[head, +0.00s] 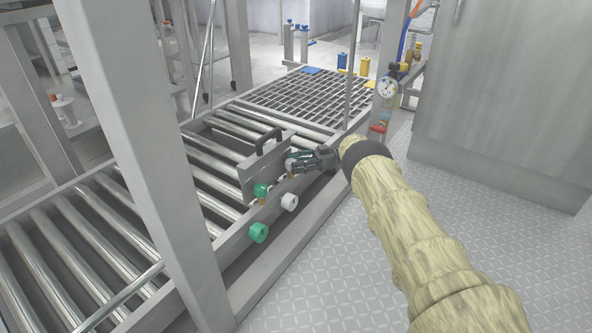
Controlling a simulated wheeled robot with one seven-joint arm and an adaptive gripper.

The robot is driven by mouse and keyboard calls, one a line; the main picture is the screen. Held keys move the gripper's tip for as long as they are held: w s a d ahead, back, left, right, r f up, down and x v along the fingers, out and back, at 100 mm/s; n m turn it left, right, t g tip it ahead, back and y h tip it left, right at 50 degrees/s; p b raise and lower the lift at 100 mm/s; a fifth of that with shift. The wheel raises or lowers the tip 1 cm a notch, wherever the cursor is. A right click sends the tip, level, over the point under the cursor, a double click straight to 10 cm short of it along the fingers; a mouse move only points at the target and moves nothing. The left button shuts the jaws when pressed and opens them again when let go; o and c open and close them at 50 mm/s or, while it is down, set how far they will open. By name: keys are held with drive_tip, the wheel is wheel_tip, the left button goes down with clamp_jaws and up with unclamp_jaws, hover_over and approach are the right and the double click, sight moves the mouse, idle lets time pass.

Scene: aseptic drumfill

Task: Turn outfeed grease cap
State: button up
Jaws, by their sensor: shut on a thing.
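My gripper (294,163), dark with its fingers pointing left, is at the side rail of the roller outfeed. It is shut on a small grease cap, which is mostly hidden by the fingers; its colour and turn angle cannot be told. Left of and below the gripper is a green cap (261,190) on a brass-coloured fitting. A white round cap (289,202) is below the gripper, and a larger green round cap (258,233) is lower left on the rail side.
A plate with a black handle (269,140) stands just left of my gripper. The roller conveyor (122,222) runs left, with a thick grey post (148,150) in front. A pressure gauge (387,87) is at upper right. The checkered floor (340,275) is open at front.

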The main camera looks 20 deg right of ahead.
drive_tip(key=shift+s+f+n+g+b, duration=0.15)
drive_tip(key=shift+n+g+b, duration=0.15)
drive_tip(key=shift+g, duration=0.2)
drive_tip(key=o, duration=1)
drive_tip(key=shift+d, duration=0.2)
drive_tip(key=shift+a, duration=0.1)
